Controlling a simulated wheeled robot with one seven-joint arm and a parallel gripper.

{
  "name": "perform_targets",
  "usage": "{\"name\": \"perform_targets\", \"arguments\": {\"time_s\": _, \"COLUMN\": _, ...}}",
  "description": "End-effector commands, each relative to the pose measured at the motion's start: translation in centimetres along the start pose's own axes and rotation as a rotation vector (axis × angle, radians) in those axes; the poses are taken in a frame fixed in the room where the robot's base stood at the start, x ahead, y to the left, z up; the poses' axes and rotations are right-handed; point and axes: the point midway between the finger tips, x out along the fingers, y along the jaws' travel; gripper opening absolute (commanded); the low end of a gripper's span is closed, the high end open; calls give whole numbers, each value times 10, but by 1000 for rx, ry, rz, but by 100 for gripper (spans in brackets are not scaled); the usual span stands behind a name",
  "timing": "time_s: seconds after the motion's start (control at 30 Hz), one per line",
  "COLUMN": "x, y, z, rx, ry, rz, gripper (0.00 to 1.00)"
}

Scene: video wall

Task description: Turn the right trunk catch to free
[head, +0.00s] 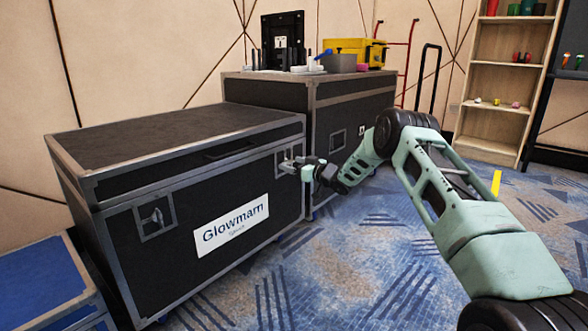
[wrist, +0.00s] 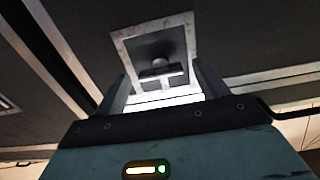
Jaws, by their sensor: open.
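The black trunk (head: 130,205) with metal edges and a "Glowmarn" label stands at the left in the head view. Its right catch (head: 285,160) is near the right end of the front face, partly behind my gripper (head: 298,168). In the wrist view the right catch (wrist: 160,68) shows as a knob with a flat bar in a square metal-framed recess. My gripper's two fingers (wrist: 160,95) are open on either side of the view just before the catch, with nothing between them. Contact cannot be told. The left catch (head: 154,218) sits in its own recessed plate.
A second black case (head: 345,105) stands behind, with a yellow box (head: 355,52) and other items on top. A blue box (head: 40,285) is at the lower left. Shelves (head: 500,80) and a red hand truck (head: 408,60) stand at the back. Carpet (head: 320,270) before the trunk is clear.

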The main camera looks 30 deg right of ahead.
Motion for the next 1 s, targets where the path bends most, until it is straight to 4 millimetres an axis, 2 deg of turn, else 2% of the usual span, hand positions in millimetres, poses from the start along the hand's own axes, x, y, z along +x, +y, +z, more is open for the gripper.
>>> {"name": "perform_targets", "arguments": {"time_s": 0.2, "x": 0, "y": 0, "z": 0, "rx": 0, "ry": 0, "rz": 0, "gripper": 73}}
{"name": "perform_targets", "arguments": {"time_s": 0.23, "x": 0, "y": 0, "z": 0, "rx": 0, "ry": 0, "rz": 0, "gripper": 70}}
{"name": "perform_targets", "arguments": {"time_s": 0.3, "x": 0, "y": 0, "z": 0, "rx": 0, "ry": 0, "rz": 0, "gripper": 50}}
{"name": "perform_targets", "arguments": {"time_s": 0.4, "x": 0, "y": 0, "z": 0, "rx": 0, "ry": 0, "rz": -1, "gripper": 28}}
{"name": "perform_targets", "arguments": {"time_s": 0.77, "x": 0, "y": 0, "z": -1, "rx": -43, "ry": 1, "rz": -2, "gripper": 28}}
{"name": "perform_targets", "arguments": {"time_s": 1.0, "x": 0, "y": -1, "z": -1, "rx": -185, "ry": -1, "rz": -2, "gripper": 28}}
